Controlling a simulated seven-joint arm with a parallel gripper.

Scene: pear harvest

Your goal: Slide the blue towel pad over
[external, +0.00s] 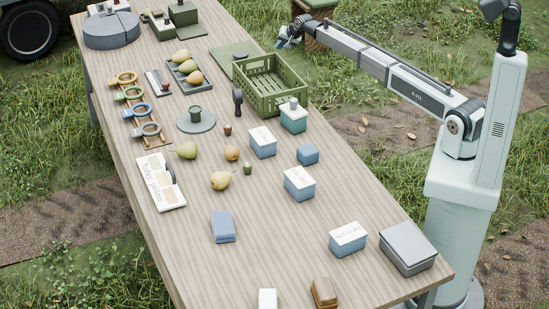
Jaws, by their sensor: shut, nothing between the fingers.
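The blue towel pad (223,227) looks like a folded blue cloth block. It lies flat on the wooden table (270,265), left of the middle of the near half. My gripper (281,43) is far from it, raised near the table's far right edge, above and behind the green crate. It is small in the picture and appears shut and empty. Nothing hides the pad.
Blue tubs with white lids (299,183) stand to the right. A green crate (269,92) stands near my gripper. Bare tabletop surrounds the pad.

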